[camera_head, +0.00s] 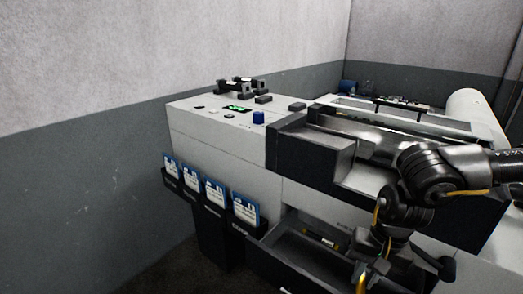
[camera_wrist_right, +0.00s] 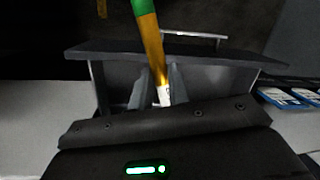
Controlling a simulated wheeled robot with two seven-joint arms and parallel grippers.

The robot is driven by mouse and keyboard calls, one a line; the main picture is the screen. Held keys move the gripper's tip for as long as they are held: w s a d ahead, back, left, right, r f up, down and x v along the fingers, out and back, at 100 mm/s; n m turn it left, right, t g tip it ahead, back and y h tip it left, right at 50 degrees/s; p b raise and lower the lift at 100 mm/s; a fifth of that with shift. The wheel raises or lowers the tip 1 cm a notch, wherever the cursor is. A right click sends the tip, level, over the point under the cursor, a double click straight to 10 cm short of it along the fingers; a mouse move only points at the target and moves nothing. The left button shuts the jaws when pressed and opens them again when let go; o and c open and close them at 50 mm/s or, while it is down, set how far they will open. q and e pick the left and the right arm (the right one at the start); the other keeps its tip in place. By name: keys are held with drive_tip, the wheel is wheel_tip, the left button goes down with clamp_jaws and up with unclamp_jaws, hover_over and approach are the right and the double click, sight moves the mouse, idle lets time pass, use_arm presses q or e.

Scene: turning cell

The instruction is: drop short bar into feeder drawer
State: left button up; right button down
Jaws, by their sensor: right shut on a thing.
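My right gripper (camera_head: 372,268) is at the lower right of the head view, beside the open dark feeder drawer (camera_head: 290,262) in the machine's front. In the right wrist view its fingers (camera_wrist_right: 164,90) are shut on the short bar (camera_wrist_right: 152,45). The bar is yellow-orange with a green end and a white patch near the fingers. Part of the bar shows yellow below the gripper in the head view (camera_head: 362,283). Whether the bar is over the drawer cannot be told. My left gripper is not in view.
A pale machine (camera_head: 215,140) fills the middle. Several blue-and-white cards (camera_head: 245,211) sit in dark holders left of the drawer. A blue knob (camera_head: 258,117) and small dark blocks are on top. A small yellow-and-white item (camera_head: 320,240) shows inside the drawer. A grey wall stands at left.

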drive_tip(key=w+a+r, duration=0.1)
drive_tip(key=w+r, duration=0.2)
drive_tip(key=r, duration=0.4)
drive_tip(key=shift+w+r+n+b, duration=0.35)
drive_tip(key=shift+w+r+n, duration=0.05)
